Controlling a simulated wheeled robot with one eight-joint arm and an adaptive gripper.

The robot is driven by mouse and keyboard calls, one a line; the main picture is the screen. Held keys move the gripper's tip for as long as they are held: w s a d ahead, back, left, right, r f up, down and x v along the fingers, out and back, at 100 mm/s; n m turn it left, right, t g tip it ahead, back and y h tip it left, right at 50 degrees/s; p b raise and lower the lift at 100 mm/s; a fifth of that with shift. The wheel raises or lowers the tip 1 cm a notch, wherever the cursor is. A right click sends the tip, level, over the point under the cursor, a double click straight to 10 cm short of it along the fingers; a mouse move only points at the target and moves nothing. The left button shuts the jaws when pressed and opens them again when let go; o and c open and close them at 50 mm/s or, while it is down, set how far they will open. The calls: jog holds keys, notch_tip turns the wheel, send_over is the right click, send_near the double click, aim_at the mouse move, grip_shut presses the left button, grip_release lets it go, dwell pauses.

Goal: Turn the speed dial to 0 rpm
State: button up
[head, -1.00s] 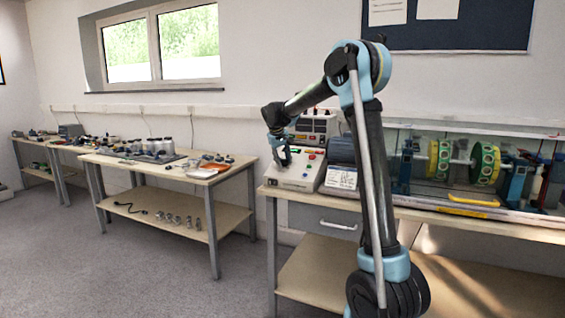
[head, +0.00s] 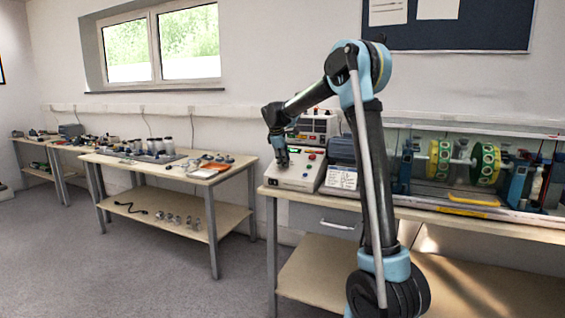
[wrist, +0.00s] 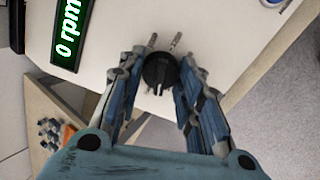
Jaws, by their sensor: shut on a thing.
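The black speed dial (wrist: 160,70) sits on the white face of the control box (wrist: 215,28) in the wrist view. My gripper (wrist: 160,76) has its blue fingers on both sides of the dial and is shut on it. The green-lettered display (wrist: 68,32) beside it reads "0 rpm". In the head view my gripper (head: 283,161) is down at the left part of the sloped control box (head: 290,183). The dial is hidden there by my gripper.
The box stands at the left end of the wooden bench (head: 275,193). A dark motor (head: 342,151) and a rotor rig with green and yellow discs (head: 484,163) are to its right. Another table (head: 165,172) with small parts stands left, across a floor gap.

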jog(key=n, duration=0.6)
jog(key=shift+w+d+r, duration=0.1)
jog(key=shift+w, duration=0.1)
dwell(0.5)
jog(key=o, duration=1.1)
jog(key=shift+s, duration=0.15)
jog(key=shift+s+r, duration=0.1)
jog(key=shift+r, duration=0.1)
jog(key=v, duration=1.1)
jog(key=shift+r, duration=0.1)
